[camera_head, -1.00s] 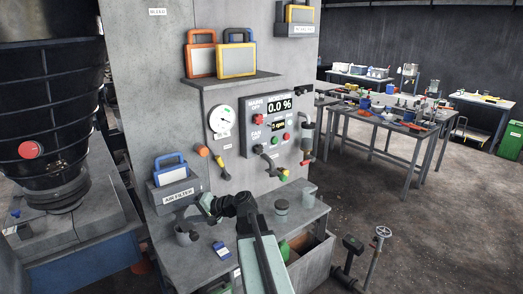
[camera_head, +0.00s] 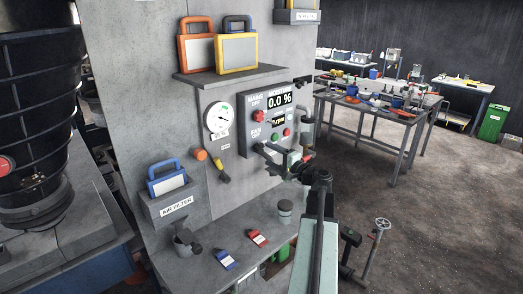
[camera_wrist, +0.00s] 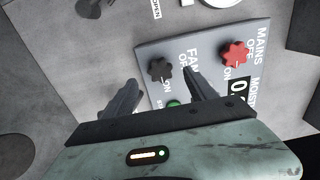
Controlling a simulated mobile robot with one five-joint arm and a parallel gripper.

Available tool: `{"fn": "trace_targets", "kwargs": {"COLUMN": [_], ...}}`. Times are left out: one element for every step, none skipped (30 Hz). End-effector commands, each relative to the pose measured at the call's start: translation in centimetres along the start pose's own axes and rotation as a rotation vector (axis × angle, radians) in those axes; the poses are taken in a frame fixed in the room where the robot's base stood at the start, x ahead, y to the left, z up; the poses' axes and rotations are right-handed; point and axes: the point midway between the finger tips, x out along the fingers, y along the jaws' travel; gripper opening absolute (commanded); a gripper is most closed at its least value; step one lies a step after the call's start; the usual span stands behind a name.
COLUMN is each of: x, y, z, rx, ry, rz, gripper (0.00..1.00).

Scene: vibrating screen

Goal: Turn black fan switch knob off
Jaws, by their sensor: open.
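The black fan switch knob (camera_wrist: 160,69) is on the grey control panel (camera_wrist: 205,50), beside the FAN lettering and an ON mark. Its pointer direction is too small to tell. My gripper (camera_wrist: 160,83) is open, with a finger on each side of the knob in the wrist view; I cannot tell whether either finger touches it. In the head view my gripper (camera_head: 268,151) is at the panel's lower part, just under the FAN OFF label, and it hides the black knob there.
A pressure gauge (camera_head: 219,117) is left of the panel. A shelf with cases (camera_head: 236,52) is above.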

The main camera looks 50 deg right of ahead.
Motion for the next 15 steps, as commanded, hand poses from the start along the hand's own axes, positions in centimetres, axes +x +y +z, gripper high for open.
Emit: {"fn": "trace_targets", "kwargs": {"x": [1.0,1.6,2.3,2.8,3.2,3.9,4.2,4.6,4.9,5.2,5.3,5.5,5.5,5.6,5.6], "y": [0.0,0.0,0.0,0.0,0.0,0.0,0.0,0.0,0.0,0.0,0.0,0.0,0.0,0.0,0.0], "z": [-0.2,-0.3,-0.5,-0.6,-0.7,-0.7,-0.8,-0.9,-1.0,-1.0,-1.0,-1.1,-1.1,-1.1,-1.1], "rx": [0.000,0.000,0.000,0.000,0.000,0.000,0.000,0.000,0.000,0.000,0.000,0.000,0.000,0.000,0.000], "ry": [-0.001,0.001,0.003,0.004,0.005,0.007,0.008,0.009,0.011,0.012,0.013,0.014,0.014,0.015,0.015], "rz": [0.000,0.000,0.000,0.000,0.000,0.001,0.001,0.001,0.001,0.001,0.001,0.001,0.001,0.001,0.001], "gripper": [0.65,0.65,0.65,0.65,0.65,0.65,0.65,0.65,0.65,0.65,0.65,0.65,0.65,0.65,0.65]}}
